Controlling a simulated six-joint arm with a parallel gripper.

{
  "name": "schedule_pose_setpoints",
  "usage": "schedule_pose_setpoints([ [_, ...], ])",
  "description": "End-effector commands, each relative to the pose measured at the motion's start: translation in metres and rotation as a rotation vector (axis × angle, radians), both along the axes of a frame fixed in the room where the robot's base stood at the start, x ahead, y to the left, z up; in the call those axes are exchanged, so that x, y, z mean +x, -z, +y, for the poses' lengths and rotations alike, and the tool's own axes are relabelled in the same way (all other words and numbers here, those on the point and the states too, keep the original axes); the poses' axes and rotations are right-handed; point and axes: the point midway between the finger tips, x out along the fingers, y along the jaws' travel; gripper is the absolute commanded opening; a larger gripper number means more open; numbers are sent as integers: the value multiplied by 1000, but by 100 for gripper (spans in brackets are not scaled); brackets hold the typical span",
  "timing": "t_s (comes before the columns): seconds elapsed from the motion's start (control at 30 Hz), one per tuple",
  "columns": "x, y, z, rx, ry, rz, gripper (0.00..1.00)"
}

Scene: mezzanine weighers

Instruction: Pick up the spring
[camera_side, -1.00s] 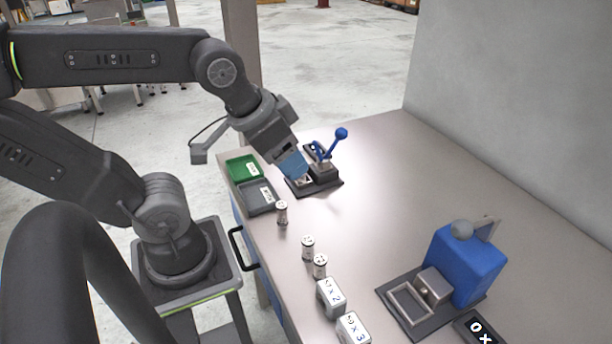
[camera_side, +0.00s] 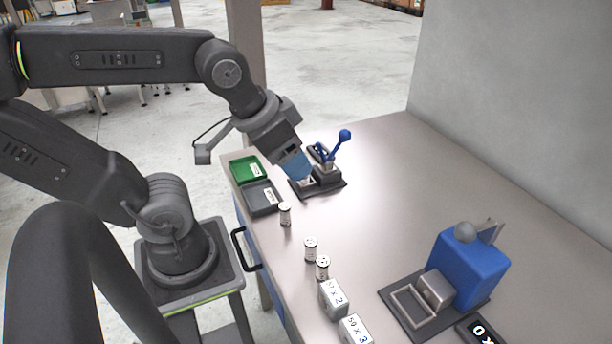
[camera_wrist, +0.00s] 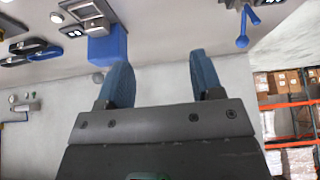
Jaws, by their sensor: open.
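I cannot make out a spring for certain in either view. My gripper (camera_side: 297,168) hangs at the far end of the table, its blue fingers pointing down in front of a black fixture with a blue lever (camera_side: 327,183). The fingers hide part of that fixture, and I cannot tell whether they touch it. In the wrist view the two blue fingers (camera_wrist: 162,78) stand apart with nothing between them. Three small silver cylinders with dark-dotted tops stand on the table: one near the trays (camera_side: 285,213), two closer (camera_side: 310,249) (camera_side: 322,267).
A green tray (camera_side: 238,167) and a grey tray (camera_side: 259,201) lie at the table's left edge. Two labelled grey blocks (camera_side: 333,298) (camera_side: 354,329) stand in front. A blue machine on a black base (camera_side: 468,268) is at right, beside a display (camera_side: 478,332). The table's middle is clear.

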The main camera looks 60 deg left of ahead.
Motion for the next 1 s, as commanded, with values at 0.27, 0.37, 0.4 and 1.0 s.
schedule_pose_setpoints([
  [0.27,0,0,0,0,0,0,58],
  [0.37,0,0,0,0,0,0,58],
  [0.4,0,0,0,0,-1,0,58],
  [1.0,80,64,150,-33,-691,95,58],
])
